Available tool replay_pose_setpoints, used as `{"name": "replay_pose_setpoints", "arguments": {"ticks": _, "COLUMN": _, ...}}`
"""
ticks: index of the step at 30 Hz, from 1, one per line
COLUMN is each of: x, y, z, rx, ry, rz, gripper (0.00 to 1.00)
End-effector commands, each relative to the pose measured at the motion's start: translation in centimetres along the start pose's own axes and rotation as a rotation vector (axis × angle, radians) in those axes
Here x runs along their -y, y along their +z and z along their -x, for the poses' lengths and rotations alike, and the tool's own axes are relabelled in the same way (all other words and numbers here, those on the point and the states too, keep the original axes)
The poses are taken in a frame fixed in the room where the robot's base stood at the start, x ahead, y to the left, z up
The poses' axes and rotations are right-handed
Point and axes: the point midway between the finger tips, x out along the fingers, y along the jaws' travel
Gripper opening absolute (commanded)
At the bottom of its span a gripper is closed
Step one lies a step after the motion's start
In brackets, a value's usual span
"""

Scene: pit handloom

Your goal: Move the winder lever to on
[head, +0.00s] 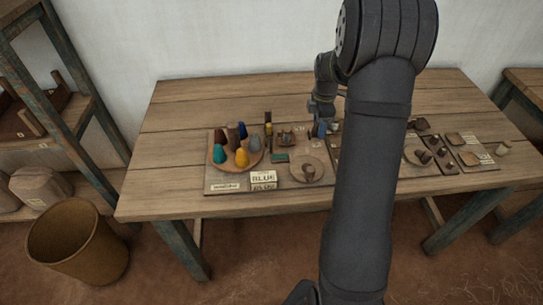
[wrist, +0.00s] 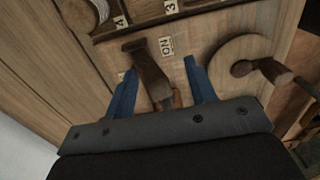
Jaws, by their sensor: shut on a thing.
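The winder lever (wrist: 147,68) is a dark wooden bar with a wider end, standing on the board in the wrist view. A small "ON" label (wrist: 166,46) lies just beyond it, to the right of its end. My gripper (wrist: 160,68) has its blue fingers on either side of the lever and is shut on it. The lever's foot is partly hidden behind the gripper body. In the head view my gripper (head: 321,120) is low over the middle of the table, and my arm hides part of the board there.
A round wooden disc (wrist: 228,66) with a knobbed handle (wrist: 271,70) sits right of the lever. Coloured cones (head: 242,157) stand on a tray at the table's left. A "BLUE" card (head: 263,177) lies at the front. The table's back (head: 220,95) is clear.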

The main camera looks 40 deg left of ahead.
Motion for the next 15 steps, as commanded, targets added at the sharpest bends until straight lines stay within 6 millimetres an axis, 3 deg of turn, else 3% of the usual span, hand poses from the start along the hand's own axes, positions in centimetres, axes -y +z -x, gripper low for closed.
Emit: {"name": "replay_pose_setpoints", "arguments": {"ticks": 15, "x": -0.1, "y": 0.0, "z": 4.3, "rx": 0.0, "ry": 0.004, "rz": 0.0, "gripper": 0.45}}
